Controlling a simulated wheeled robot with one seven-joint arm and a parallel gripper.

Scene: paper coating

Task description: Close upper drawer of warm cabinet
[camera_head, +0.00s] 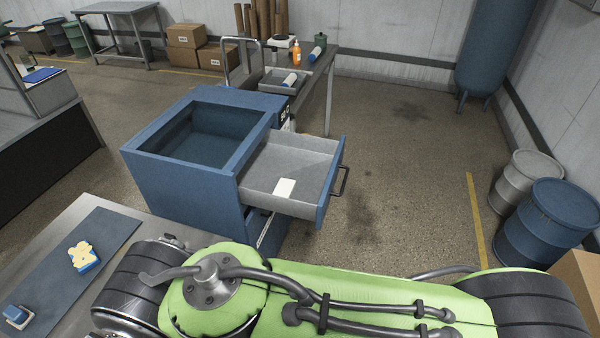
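The warm cabinet (185,190) is a blue box left of centre, with an open recess in its top. Its upper drawer (262,165) is pulled well out to the right and is grey inside with a blue front. A dark bar handle (342,181) is on the drawer front. A small white block (285,188) lies in the drawer. A lower drawer front (265,232) shows beneath, partly hidden. My green and black arm crosses the bottom of the picture, in front of the cabinet. My gripper is not in view.
A metal table with a dark mat (105,240) holding a yellow-and-blue item (83,256) is at lower left. Blue (548,222) and grey (520,180) drums stand at right. A table with bottles (325,58) is behind the cabinet. Floor right of the drawer is clear.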

